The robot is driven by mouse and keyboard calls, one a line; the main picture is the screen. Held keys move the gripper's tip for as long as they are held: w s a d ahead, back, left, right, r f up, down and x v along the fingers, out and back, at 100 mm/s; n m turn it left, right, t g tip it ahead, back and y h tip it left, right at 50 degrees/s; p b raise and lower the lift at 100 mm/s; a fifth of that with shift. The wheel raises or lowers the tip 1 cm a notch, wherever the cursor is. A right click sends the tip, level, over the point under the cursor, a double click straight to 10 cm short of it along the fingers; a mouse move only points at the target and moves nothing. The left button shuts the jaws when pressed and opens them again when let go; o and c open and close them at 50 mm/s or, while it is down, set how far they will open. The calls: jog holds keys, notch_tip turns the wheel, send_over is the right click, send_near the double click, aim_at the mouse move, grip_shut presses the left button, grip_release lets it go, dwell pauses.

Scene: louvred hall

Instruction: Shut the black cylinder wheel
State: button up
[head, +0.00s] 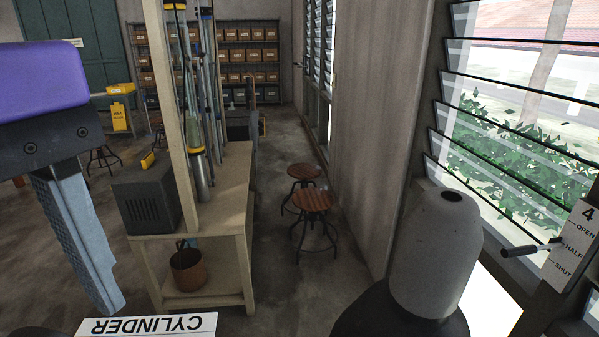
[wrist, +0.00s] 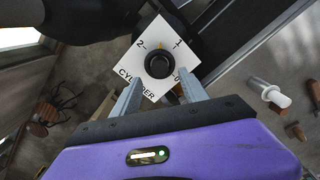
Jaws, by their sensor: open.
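The black cylinder wheel (wrist: 158,65) is a round knob on a white plate (wrist: 128,62) marked CYLINDER, with the figures 2, 1 and 0. A small yellow mark shows at the wheel's upper edge, between 2 and 1. My gripper (wrist: 160,77) is open, its two grey fingers to either side of the wheel's near part; I cannot tell if they touch it. In the head view the plate (head: 150,325) shows at the bottom edge, its lettering upside down, and the wheel is out of sight. One finger of my gripper shows there at left.
A wooden bench (head: 215,205) holds a dark grey box (head: 147,197) and upright poles. Two stools (head: 313,200) stand beyond. At right, a louvred window has a black-handled lever (head: 530,248) beside a plate marked OPEN, HALF, SHUT.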

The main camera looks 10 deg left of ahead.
notch_tip(320, 180, down, 6)
jog(key=shift+r, duration=0.1)
dwell(0.4)
grip_shut()
